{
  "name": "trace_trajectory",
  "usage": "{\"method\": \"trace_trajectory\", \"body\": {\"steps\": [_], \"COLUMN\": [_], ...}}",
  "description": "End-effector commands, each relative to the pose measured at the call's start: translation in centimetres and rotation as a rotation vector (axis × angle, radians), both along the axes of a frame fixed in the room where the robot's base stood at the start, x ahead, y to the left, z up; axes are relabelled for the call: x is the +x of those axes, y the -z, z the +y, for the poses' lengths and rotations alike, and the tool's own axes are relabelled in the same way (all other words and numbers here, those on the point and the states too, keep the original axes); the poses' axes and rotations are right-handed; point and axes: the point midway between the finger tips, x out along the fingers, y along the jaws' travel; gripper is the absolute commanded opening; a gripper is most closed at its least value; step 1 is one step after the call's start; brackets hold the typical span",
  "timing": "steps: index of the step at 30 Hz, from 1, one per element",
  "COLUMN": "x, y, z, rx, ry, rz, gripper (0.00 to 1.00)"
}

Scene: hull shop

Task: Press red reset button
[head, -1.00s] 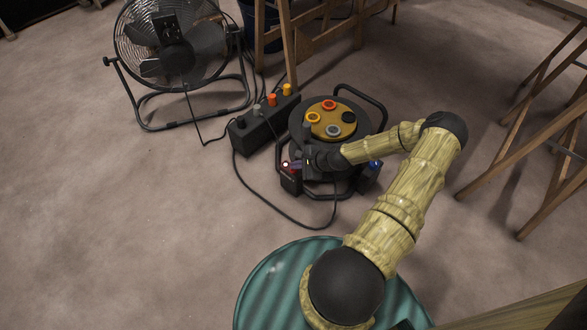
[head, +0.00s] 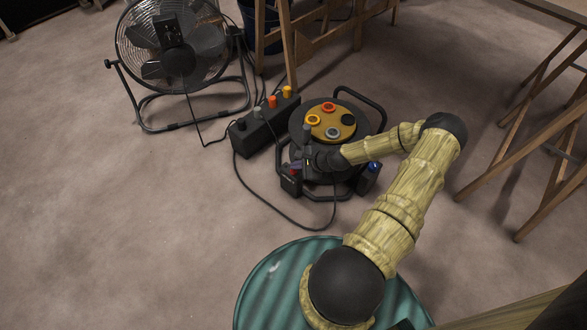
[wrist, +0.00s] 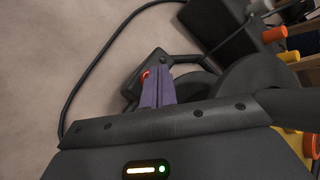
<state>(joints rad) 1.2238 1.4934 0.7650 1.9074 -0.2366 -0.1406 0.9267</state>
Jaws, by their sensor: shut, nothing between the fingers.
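The red reset button (wrist: 146,76) shows as a red rim on a small dark box (wrist: 133,82) in the wrist view. My gripper (wrist: 160,72) has its two purple fingers together, with nothing between them. The fingertips lie over the box, right beside or on the button, and hide part of it. I cannot tell whether they touch it or press it in. In the head view the box (head: 291,183) sits at the front left of the round cable reel (head: 349,104), with a bit of red at its top. My gripper (head: 299,165) is just above it.
The reel has a tubular black frame and coloured sockets. A dark power box (head: 263,128) with coloured plugs stands left of it. A black cable (head: 262,204) loops on the floor in front. A fan (head: 175,55) stands at the back left. Wooden trestles (head: 545,150) stand right.

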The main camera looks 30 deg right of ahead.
Motion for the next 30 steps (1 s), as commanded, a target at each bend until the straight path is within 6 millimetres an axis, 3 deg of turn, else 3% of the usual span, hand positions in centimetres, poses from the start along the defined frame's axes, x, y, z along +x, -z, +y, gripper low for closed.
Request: {"method": "trace_trajectory", "body": {"steps": [13, 30], "x": [0.0, 0.0], "y": [-0.6, -5.2], "z": [0.0, 0.0], "rx": [0.0, 0.0], "ry": [0.001, 0.001], "rz": [-0.001, -0.001], "gripper": [0.0, 0.0]}}
